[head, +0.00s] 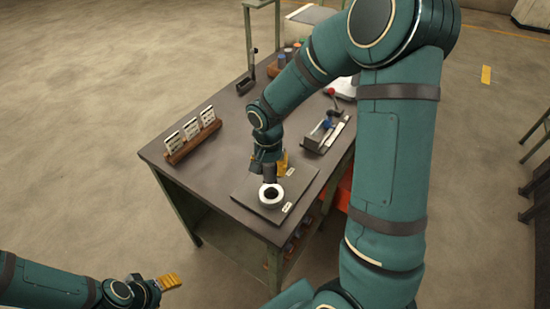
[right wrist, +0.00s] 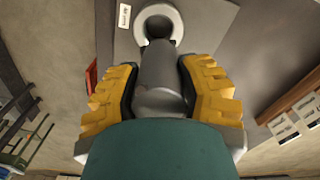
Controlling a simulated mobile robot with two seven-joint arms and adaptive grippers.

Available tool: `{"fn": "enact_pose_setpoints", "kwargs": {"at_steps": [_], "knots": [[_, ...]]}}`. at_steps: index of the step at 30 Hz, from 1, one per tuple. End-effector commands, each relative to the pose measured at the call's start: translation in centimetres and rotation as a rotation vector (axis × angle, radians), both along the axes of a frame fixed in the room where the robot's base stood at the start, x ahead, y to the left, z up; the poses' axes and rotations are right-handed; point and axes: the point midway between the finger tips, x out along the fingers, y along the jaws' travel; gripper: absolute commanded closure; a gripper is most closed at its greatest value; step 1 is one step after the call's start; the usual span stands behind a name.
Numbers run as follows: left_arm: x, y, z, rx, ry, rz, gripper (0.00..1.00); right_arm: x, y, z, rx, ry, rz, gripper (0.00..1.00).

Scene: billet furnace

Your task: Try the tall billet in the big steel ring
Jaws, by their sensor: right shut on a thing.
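The big steel ring (head: 264,200) is pale and thick-walled. It lies flat on a dark square plate near the table's front corner; it also shows at the top of the right wrist view (right wrist: 175,22). My right gripper (head: 270,162) is shut on the tall billet (head: 270,176), a grey cylinder. In the right wrist view the billet (right wrist: 158,72) sits between the yellow fingers and points toward the ring. Its end overlaps the ring's near rim in the picture; I cannot tell if they touch. My left gripper (head: 168,282) is at the lower left, off the table; its opening is unclear.
The dark plate (head: 243,191) bears small white labels. A wooden rack with white cards (head: 191,139) stands at the left edge. A grey fixture with a blue part (head: 322,132) stands right of the plate. A post (head: 249,40) rises at the back. The table's left front is clear.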

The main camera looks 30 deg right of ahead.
Motion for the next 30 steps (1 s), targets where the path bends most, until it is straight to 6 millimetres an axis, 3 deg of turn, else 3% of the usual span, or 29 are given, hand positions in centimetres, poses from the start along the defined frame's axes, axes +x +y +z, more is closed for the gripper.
{"fn": "enact_pose_setpoints", "kwargs": {"at_steps": [11,30], "knots": [[0.1,0.0,-0.2,0.001,-0.001,0.002,0.41,-0.2,0.6,-0.6,0.003,-0.001,0.024,1.0],[-0.3,-0.1,-3.2,0.003,0.008,-0.005,0.41,-0.2,0.5,-4.9,0.003,-0.001,0.023,1.0]]}}
